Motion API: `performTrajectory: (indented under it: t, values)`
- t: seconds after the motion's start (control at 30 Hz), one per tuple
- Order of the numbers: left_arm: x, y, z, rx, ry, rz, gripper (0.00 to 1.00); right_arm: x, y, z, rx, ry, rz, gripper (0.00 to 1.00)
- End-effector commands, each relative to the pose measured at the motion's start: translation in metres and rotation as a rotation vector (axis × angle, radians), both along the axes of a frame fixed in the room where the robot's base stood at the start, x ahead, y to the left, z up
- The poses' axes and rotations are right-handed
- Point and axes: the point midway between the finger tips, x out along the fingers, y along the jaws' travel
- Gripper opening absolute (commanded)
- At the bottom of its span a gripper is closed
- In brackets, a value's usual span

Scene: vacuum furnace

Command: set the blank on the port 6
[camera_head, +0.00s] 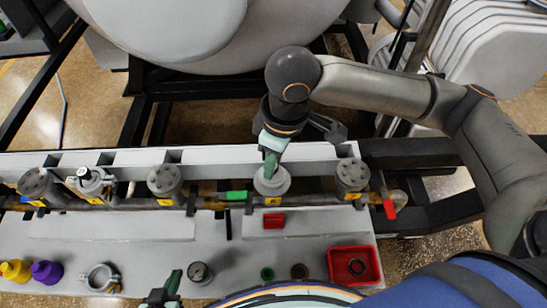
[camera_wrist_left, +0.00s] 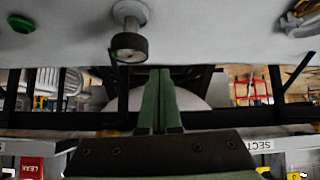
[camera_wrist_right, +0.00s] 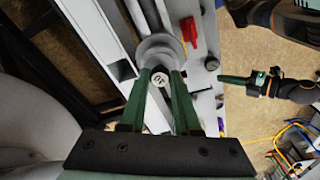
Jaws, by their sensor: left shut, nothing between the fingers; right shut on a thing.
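The blank (camera_head: 271,183) is a light grey round flange at port 6, whose yellow label (camera_head: 273,201) shows below it. My right gripper (camera_head: 269,164) points down from above and is shut on the blank's knob. In the right wrist view, the blank (camera_wrist_right: 160,47) lies over the port between and beyond my right fingertips (camera_wrist_right: 161,78); whether it is fully seated is hard to tell. My left gripper (camera_head: 165,290) is low at the bench front, shut and empty; its green fingers (camera_wrist_left: 159,76) are together in the left wrist view.
Other ports carry dark grey flanges (camera_head: 164,180) (camera_head: 352,175), and one has a clamp (camera_head: 91,182).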

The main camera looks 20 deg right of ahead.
Motion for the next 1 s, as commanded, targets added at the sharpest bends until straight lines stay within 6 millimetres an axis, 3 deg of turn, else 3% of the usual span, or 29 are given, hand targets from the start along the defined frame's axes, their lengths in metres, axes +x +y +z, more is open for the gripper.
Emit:
performTrajectory:
  t: [0.07,0.33,0.67,0.83,1.0]
  values:
    - [0.000,0.000,0.000,0.000,0.000,0.000,0.00,0.000,0.000,-0.001,0.000,0.001,0.000,0.35]
    - [0.000,0.000,0.000,0.000,0.000,0.000,0.00,0.000,0.000,-0.001,-0.001,0.001,0.000,0.66]
    - [0.000,0.000,0.000,0.000,0.000,0.000,0.00,0.000,0.000,0.003,-0.001,-0.001,0.000,0.66]
    - [0.000,0.000,-0.003,0.000,0.000,0.000,0.00,-0.002,-0.002,0.028,0.000,-0.004,0.001,0.66]
    - [0.000,0.000,-0.002,0.000,0.000,0.000,0.00,-0.004,-0.005,0.067,0.002,-0.006,0.000,0.66]
